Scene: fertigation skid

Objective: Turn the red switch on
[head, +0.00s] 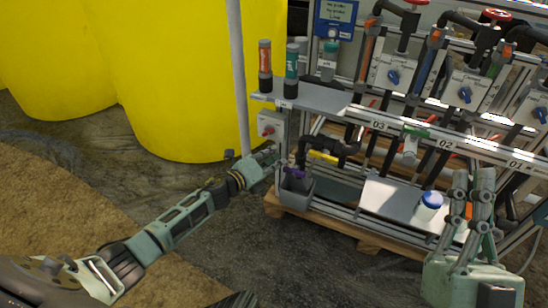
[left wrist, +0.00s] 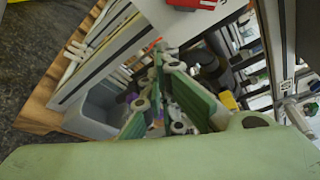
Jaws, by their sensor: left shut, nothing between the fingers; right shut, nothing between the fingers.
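The red switch (head: 267,130) is a small red knob on a pale grey box, mounted on the left end of the skid frame beside the grey pole. In the left wrist view the red part (left wrist: 193,3) shows cut off at the top edge. My left gripper (head: 271,156) is shut and empty, just below the switch box and apart from the knob. Its closed fingers (left wrist: 165,75) show in the left wrist view, below the red part. The switch's exact position cannot be read. My right gripper (head: 472,182) is shut and empty, pointing up at the lower right.
A grey shelf (head: 318,99) with several bottles stands above the switch box. A grey bin (head: 296,194) sits below my left gripper. Pipes and blue-handled valves (head: 393,77) fill the rack to the right. Yellow tanks (head: 180,70) stand behind on the left.

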